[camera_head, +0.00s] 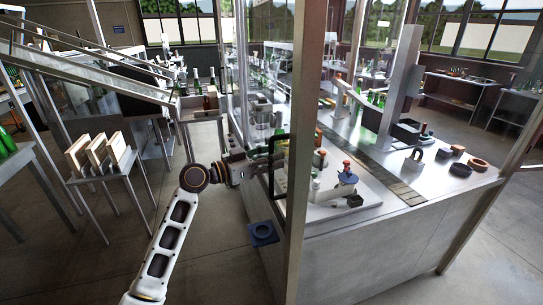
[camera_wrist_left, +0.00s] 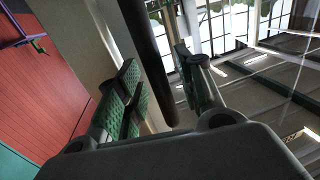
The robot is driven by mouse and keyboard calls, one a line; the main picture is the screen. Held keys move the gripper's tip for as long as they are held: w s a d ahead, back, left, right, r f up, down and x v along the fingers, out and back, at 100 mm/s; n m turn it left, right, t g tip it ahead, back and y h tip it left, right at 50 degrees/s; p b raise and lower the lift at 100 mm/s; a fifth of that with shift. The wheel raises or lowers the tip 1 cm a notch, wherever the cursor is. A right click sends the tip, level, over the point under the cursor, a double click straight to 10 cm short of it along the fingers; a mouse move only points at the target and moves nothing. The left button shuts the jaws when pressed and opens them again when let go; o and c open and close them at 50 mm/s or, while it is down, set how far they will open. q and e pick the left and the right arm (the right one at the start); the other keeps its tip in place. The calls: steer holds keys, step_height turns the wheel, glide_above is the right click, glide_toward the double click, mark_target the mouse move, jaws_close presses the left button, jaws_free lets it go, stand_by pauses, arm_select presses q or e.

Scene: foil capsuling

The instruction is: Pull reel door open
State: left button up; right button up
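A black loop-shaped handle (camera_head: 271,182) stands upright on the clear door panel (camera_head: 268,85) of the metal-framed machine. The panel looks closed, though its edge is hard to make out. My left gripper (camera_head: 257,167) reaches the handle from the left. In the left wrist view the dark handle bar (camera_wrist_left: 148,60) runs between the two green-padded fingers of my left gripper (camera_wrist_left: 158,88). The fingers are apart, with a gap to the right of the bar; contact with the left pad is unclear. My right gripper is not in view.
A metal post (camera_head: 298,130) stands just right of the handle. The machine's worktop (camera_head: 350,205) holds small parts and bottles. A small table (camera_head: 98,173) with wooden boxes stands at left. A blue piece (camera_head: 263,233) is low by the machine. Floor around my left arm is clear.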

arm_select(q)
jaws_close()
stand_by(0.3)
steer(key=shift+w, duration=0.2)
